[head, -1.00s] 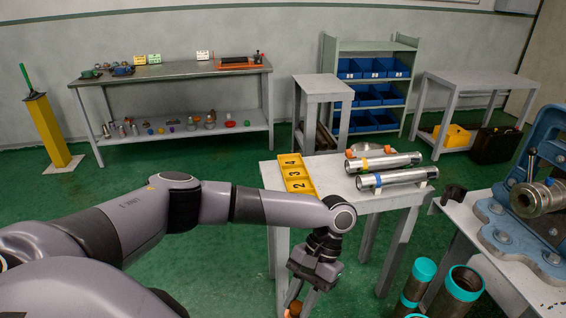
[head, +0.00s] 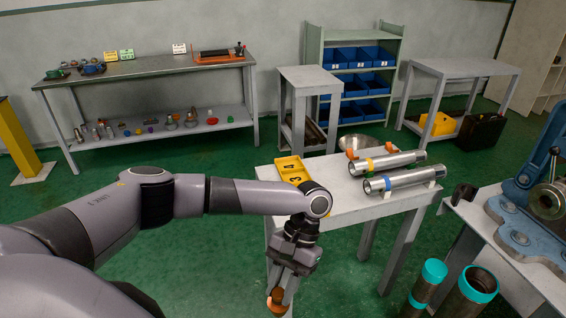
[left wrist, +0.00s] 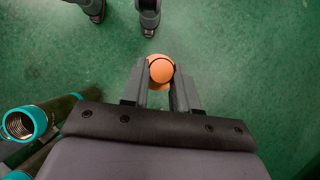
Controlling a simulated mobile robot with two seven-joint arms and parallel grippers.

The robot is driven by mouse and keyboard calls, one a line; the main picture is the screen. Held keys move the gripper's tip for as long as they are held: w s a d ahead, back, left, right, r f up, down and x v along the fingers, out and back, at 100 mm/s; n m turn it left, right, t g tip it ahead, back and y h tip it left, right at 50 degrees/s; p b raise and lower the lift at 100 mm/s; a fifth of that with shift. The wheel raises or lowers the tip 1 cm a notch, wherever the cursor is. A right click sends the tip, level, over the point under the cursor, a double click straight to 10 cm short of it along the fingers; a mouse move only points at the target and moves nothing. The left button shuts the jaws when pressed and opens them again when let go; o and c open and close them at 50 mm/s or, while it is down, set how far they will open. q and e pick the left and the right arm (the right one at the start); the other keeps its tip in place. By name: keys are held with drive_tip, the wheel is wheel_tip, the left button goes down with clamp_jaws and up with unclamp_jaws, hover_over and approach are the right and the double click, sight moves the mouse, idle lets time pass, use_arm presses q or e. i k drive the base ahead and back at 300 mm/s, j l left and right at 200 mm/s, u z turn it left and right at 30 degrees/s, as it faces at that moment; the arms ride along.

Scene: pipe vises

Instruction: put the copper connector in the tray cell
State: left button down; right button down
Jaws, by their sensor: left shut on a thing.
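The orange-brown copper connector (head: 277,302) is held in the tips of my left gripper (head: 279,291), low in front of the small table. In the left wrist view the connector (left wrist: 160,70) shows as a round orange end between the two fingers of my left gripper (left wrist: 160,86), with green floor beyond. The yellow tray (head: 291,165) with numbered cells lies on the left side of the small table top, above and behind the gripper in the picture. My left forearm hides its near part. My right gripper is not in view.
The small grey table (head: 345,205) also holds two metal pipes (head: 405,178) to the right of the tray. A blue pipe vise (head: 548,195) stands on a bench at the right. Teal-ended pipes (head: 465,295) stand below it. Green floor is open at the left.

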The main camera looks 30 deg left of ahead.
sight(289, 166)
drive_tip(key=i+j, duration=0.4)
drive_tip(key=j, duration=0.2)
drive_tip(key=i+j, duration=0.5)
drive_tip(key=i, duration=0.2)
